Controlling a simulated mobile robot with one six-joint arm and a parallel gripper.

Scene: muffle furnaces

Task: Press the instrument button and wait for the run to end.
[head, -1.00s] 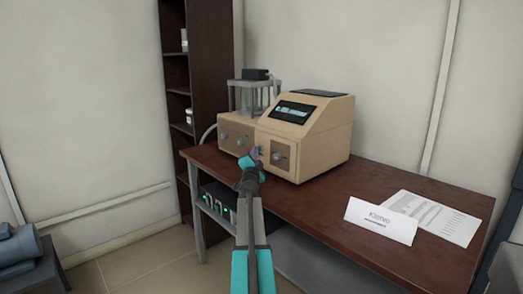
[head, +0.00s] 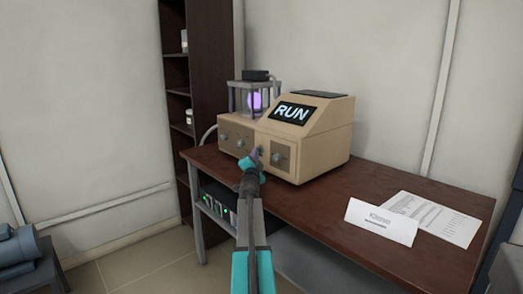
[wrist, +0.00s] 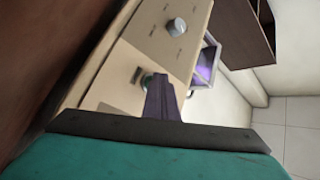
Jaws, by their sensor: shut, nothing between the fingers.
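The beige instrument (head: 318,150) stands on the dark brown table, and its screen (head: 293,111) reads "RUN". A clear chamber (head: 240,99) at its left back glows purple; the glow also shows in the wrist view (wrist: 203,74). My gripper (head: 252,158) is shut and empty, with its fingertips at the front panel. In the wrist view the shut fingers (wrist: 160,90) reach a round green-tinted button (wrist: 147,80), partly hidden behind them. I cannot tell whether they touch it.
Knobs sit on the front panel, one at its right (head: 277,157). A dark shelf (head: 208,75) stands behind at left.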

